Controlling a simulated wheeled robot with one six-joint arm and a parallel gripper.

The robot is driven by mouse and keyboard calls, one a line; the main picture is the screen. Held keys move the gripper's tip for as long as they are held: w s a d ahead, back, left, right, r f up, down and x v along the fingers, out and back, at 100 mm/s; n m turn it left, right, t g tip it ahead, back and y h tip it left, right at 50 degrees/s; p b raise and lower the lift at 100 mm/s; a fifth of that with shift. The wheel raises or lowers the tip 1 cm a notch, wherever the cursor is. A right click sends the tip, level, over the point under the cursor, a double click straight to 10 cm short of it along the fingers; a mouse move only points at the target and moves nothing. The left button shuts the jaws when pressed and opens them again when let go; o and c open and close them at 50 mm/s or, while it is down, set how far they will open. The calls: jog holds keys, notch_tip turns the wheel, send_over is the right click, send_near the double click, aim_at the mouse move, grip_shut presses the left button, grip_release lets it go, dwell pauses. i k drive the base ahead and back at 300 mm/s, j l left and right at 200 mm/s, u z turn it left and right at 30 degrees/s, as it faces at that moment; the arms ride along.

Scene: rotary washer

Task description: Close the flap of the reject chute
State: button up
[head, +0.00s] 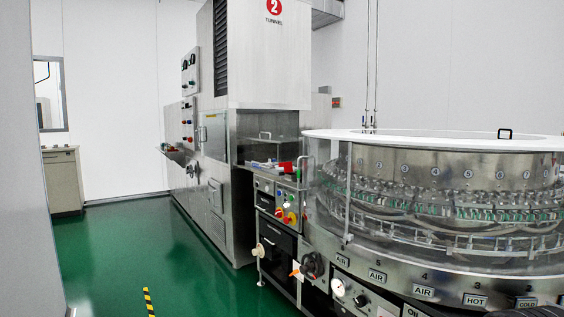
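No reject chute or flap can be clearly made out in the head view. The rotary washer (430,255) fills the right side, with a round clear guard over rings of small glass vials. A steel cabinet with dark panels (280,240) joins the washer's left side. It carries coloured knobs and buttons, and red and blue items lie on its top. A small shelf-like part (176,154) juts from the far machine's left side, but it is too small to tell what it is. My gripper is not in view.
The tall steel tunnel machine (262,60), marked 2, stands behind the cabinet. Hoses, valves and a gauge (338,287) sit low on the washer's front. The green floor (160,245) is open at the left, with a yellow-black striped marker (148,301). A pale cabinet (62,180) stands far left.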

aim_at(288, 167)
jog(key=i+j+z, duration=0.25)
jog(key=i+j, duration=1.1)
jog(key=j, duration=0.15)
jog(key=i+j+z, duration=0.15)
jog(key=i+j, duration=0.85)
jog(key=i, duration=0.45)
